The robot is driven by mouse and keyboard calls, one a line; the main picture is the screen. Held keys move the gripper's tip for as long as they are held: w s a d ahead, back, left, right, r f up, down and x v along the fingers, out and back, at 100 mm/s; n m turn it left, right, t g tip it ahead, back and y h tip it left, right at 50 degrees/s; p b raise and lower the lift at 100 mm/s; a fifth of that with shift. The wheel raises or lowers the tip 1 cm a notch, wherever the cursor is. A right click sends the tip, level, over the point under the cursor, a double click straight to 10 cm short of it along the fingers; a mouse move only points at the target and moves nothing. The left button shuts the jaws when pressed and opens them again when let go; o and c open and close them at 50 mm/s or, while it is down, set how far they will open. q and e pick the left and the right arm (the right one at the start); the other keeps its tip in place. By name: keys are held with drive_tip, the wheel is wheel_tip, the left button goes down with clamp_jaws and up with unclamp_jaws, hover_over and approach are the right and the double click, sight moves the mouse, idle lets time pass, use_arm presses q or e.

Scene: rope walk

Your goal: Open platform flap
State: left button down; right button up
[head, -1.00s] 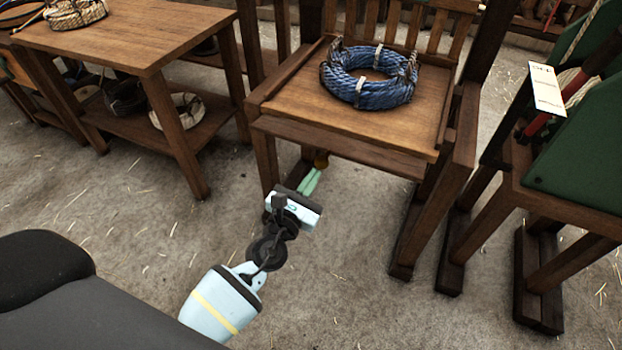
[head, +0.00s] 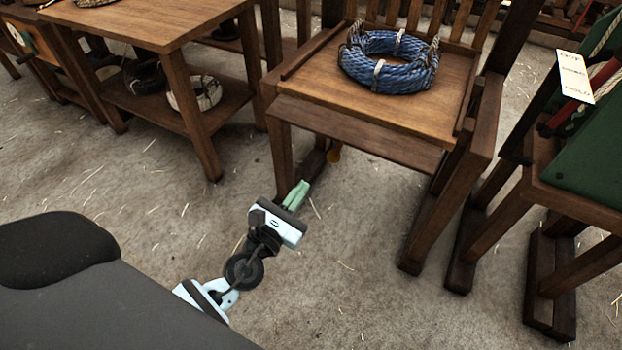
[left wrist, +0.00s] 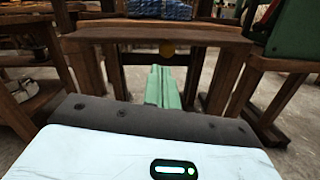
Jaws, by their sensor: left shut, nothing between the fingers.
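The wooden platform (head: 330,88) stands right of centre in the head view with a coil of blue rope (head: 388,62) on it. Its flap, a plain wooden board (head: 355,135), runs along the front edge. My right gripper is out of view.
A wooden table (head: 150,30) with a lower shelf holding coils stands at the left. A green-panelled wooden stand (head: 597,160) with a paper tag (head: 575,75) is at the right. Platform legs flank the gripper. The floor in front is clear, with scattered straw.

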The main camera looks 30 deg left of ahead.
use_arm(q)
drive_tip(key=shift+s+a+r, duration=0.1)
drive_tip(key=shift+s+r, duration=0.1)
drive_tip(key=shift+s, duration=1.1)
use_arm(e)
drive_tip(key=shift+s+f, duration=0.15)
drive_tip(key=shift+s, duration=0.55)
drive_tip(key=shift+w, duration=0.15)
